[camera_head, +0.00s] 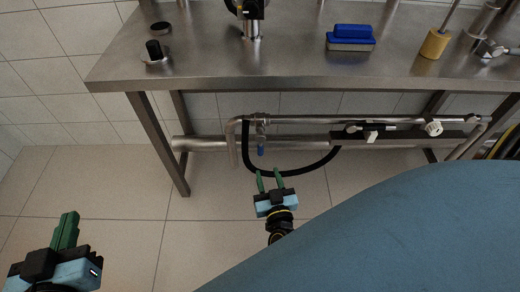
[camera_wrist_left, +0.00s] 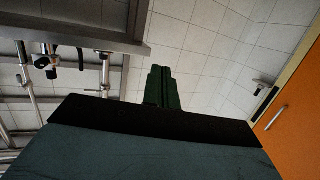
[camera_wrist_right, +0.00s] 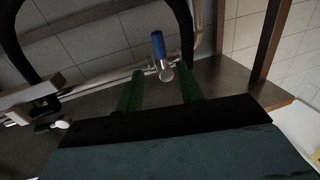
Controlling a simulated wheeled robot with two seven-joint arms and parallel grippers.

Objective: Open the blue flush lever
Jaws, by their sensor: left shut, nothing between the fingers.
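The blue flush lever (camera_head: 261,151) is small and hangs down from the steel pipe under the table. In the right wrist view the lever (camera_wrist_right: 158,45) shows as a blue handle beyond and between the green fingertips. My right gripper (camera_head: 269,180) is open and empty, just below and in front of the lever, apart from it. Its spread fingers also show in the right wrist view (camera_wrist_right: 160,90). My left gripper (camera_head: 65,230) is shut and empty at the lower left, far from the lever. Its closed fingers show in the left wrist view (camera_wrist_left: 163,88).
A steel table (camera_head: 190,72) stands above the pipe. A black hose (camera_head: 300,172) loops below the pipe, behind the right gripper. A blue brush (camera_head: 350,38) and a yellow-brown cylinder (camera_head: 434,44) stand on the tabletop. The tiled floor (camera_head: 130,192) at left is clear.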

